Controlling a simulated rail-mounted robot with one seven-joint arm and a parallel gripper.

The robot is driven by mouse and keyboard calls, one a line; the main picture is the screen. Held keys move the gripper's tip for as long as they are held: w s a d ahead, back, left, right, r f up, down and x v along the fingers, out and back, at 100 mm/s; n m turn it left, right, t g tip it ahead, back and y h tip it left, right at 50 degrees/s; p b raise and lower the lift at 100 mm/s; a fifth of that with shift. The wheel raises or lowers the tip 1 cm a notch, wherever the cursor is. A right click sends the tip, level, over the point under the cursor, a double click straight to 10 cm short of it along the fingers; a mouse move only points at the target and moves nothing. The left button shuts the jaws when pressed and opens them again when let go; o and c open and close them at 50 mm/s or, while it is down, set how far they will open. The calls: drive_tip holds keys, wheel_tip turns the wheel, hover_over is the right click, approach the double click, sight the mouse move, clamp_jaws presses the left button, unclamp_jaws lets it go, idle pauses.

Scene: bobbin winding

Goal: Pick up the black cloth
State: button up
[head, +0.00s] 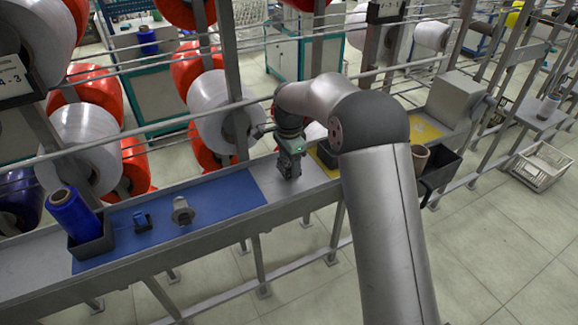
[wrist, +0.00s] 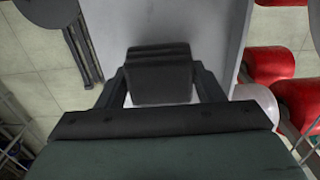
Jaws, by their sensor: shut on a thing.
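My gripper (head: 289,172) is over the grey shelf, just right of the blue mat, pointing down. In the wrist view, the black cloth (wrist: 160,72) shows as a folded, dark block between the two fingers of my gripper (wrist: 162,88). The fingers touch it on both sides and are shut on it. Grey shelf surface shows behind the cloth. In the head view the cloth cannot be told apart from the dark fingers. Whether it is clear of the shelf cannot be told.
The blue mat (head: 235,192) holds a metal fitting (head: 182,211) and a small blue object (head: 141,220). A blue bobbin (head: 75,212) leans in a dark tray at left. A black bin (head: 440,168) hangs right of my arm. Rails (head: 230,105) and large spools stand behind the shelf.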

drive_tip(key=s+d+r+b, duration=0.4)
drive_tip(key=s+d+r, duration=0.5)
drive_tip(key=s+r, duration=0.1)
drive_tip(key=shift+s+d+r+b, duration=0.15)
drive_tip(key=shift+d+r+b, duration=0.2)
drive_tip(key=shift+r, duration=0.55)
